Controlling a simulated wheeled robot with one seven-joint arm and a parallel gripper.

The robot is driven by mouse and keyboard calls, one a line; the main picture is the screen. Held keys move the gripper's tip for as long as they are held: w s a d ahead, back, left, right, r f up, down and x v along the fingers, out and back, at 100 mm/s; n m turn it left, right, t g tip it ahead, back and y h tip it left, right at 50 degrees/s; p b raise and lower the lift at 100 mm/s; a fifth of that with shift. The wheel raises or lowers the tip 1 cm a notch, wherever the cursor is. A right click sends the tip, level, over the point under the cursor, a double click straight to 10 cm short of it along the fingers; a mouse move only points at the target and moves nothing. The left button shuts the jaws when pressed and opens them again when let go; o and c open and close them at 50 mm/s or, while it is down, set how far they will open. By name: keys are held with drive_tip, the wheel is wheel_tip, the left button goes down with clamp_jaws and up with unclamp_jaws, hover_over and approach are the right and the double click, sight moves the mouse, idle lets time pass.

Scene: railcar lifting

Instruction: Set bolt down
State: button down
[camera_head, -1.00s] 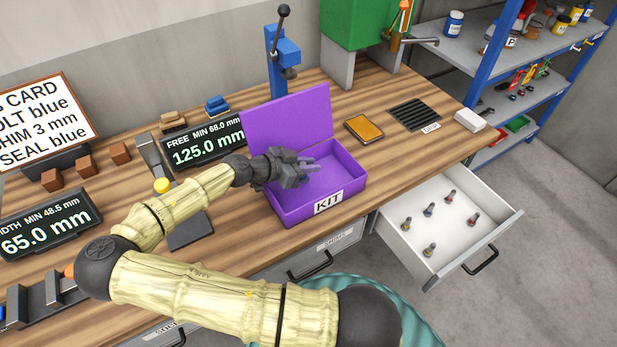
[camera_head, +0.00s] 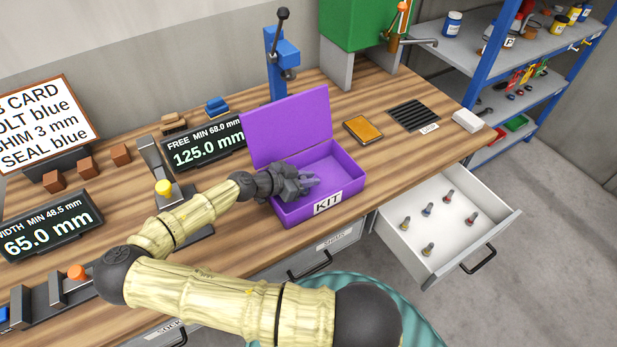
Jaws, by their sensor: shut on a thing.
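The purple kit box (camera_head: 346,190) stands on the bench with its lid open and a "KIT" label on its front. My gripper (camera_head: 312,181) reaches over the box's left side, its fingers low inside the opening. It is shut on a bolt, but the bolt is too small and too covered by the fingers to make out. Several other bolts lie in the open white drawer (camera_head: 459,238) at the right, with red, blue and yellowish parts. The card (camera_head: 42,122) on the left reads "BOLT blue", partly cut off.
A green machine (camera_head: 357,30) and a blue press (camera_head: 283,55) stand behind the box. An orange pad (camera_head: 363,129) and a black grate (camera_head: 413,115) lie right of it. Two displays, one reading 125.0 mm (camera_head: 206,145), stand at the left.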

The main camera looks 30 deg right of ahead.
drive_tip(key=shift+w+f, duration=0.1)
drive_tip(key=shift+f, duration=0.05)
drive_tip(key=c, duration=1.4)
unclamp_jaws()
drive_tip(key=shift+a, duration=0.1)
drive_tip(key=shift+o, duration=0.2)
drive_tip(key=b+v, duration=0.3)
drive_tip(key=v, duration=0.7)
drive_tip(key=shift+a, duration=0.35)
drive_tip(key=shift+a+r, duration=0.55)
